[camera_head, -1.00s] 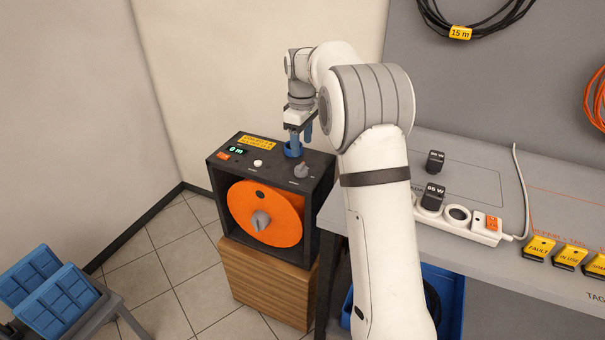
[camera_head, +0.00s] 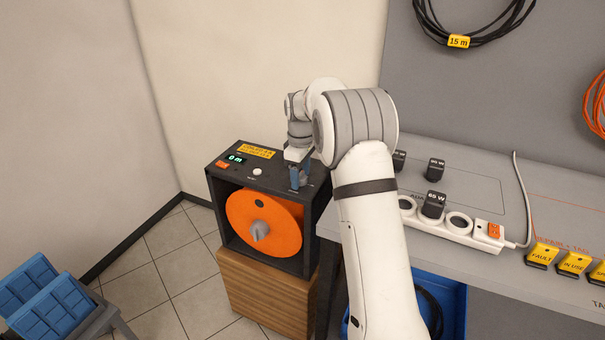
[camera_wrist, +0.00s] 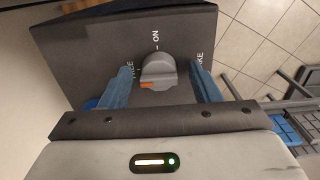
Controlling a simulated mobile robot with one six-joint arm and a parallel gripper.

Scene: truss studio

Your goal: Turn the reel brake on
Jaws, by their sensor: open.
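The reel unit is a dark box (camera_head: 212,192) with an orange reel (camera_head: 285,222) in its open front, standing on a wooden block. Its brake knob (camera_wrist: 158,68) is grey with an orange mark on its lower edge in the wrist view. The word ON is printed above it, and a partly covered label ending in KE is to the right. My gripper (camera_wrist: 161,72) is open, its blue fingers on either side of the knob; whether they touch it I cannot tell. In the head view my gripper (camera_head: 299,183) covers the knob.
The workbench (camera_head: 455,225) with a power strip (camera_head: 455,233) stands close on the right.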

